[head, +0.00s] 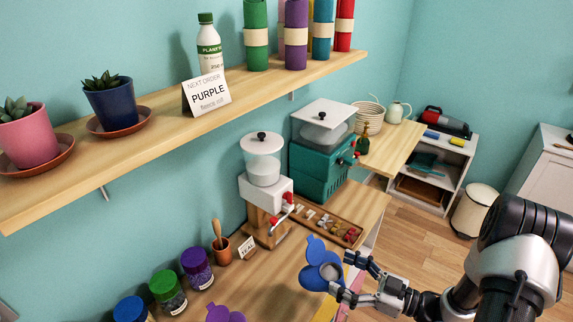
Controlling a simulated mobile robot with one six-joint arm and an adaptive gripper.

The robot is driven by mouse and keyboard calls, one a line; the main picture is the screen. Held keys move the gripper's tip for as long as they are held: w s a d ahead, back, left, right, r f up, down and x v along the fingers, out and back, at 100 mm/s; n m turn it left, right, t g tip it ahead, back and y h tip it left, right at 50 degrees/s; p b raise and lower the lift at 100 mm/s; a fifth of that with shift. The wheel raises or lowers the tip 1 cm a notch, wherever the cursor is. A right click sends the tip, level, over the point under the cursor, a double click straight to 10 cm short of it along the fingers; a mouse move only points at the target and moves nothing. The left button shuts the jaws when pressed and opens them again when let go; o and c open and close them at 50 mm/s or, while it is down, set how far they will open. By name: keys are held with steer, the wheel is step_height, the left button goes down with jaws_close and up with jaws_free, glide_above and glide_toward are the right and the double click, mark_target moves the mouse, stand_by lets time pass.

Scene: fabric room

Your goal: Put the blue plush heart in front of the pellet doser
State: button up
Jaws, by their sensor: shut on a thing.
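My gripper (341,273) is shut on the blue plush heart (316,252), at the lower middle of the head view. The heart is held over or close to the right side of the wooden worktop; its exact height is hard to tell. A greyish patch shows on its side, and the fingers hide part of its right side. A white machine with a clear lidded hopper, red knobs and a wooden stand, which looks like the pellet doser (264,183), stands further back and left of the heart. The worktop (262,283) in front of it is partly bare.
A teal machine (316,174) stands behind the doser, with a tray (336,226) of small items beside it. A copper pot (221,250), a small card (247,248) and several lidded jars (197,268) line the left. A purple plush (224,314) lies at the bottom. A shelf (150,125) hangs above.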

steer(key=shift+m+t+h, duration=0.3)
steer(key=shift+m+t, duration=0.2)
steer(key=shift+t, duration=0.2)
steer(key=r, duration=0.1)
steer(key=w+a+r, duration=0.1)
steer(key=r, duration=0.1)
steer(key=w+r, duration=0.1)
steer(key=shift+w+a+r, duration=0.1)
steer(key=shift+a+r, duration=0.1)
steer(key=shift+r, duration=0.1)
steer(key=s+d+f+n+g+y, duration=0.1)
steer(key=s+f+g, duration=0.1)
steer(key=s+f, duration=0.2)
steer(key=s+d+f+n+g+y, duration=0.1)
steer(key=s+f, duration=0.3)
steer(key=f, duration=0.5)
steer(key=shift+d+n+g, duration=0.4)
steer(key=shift+d, duration=0.25)
steer(key=shift+s, duration=0.1)
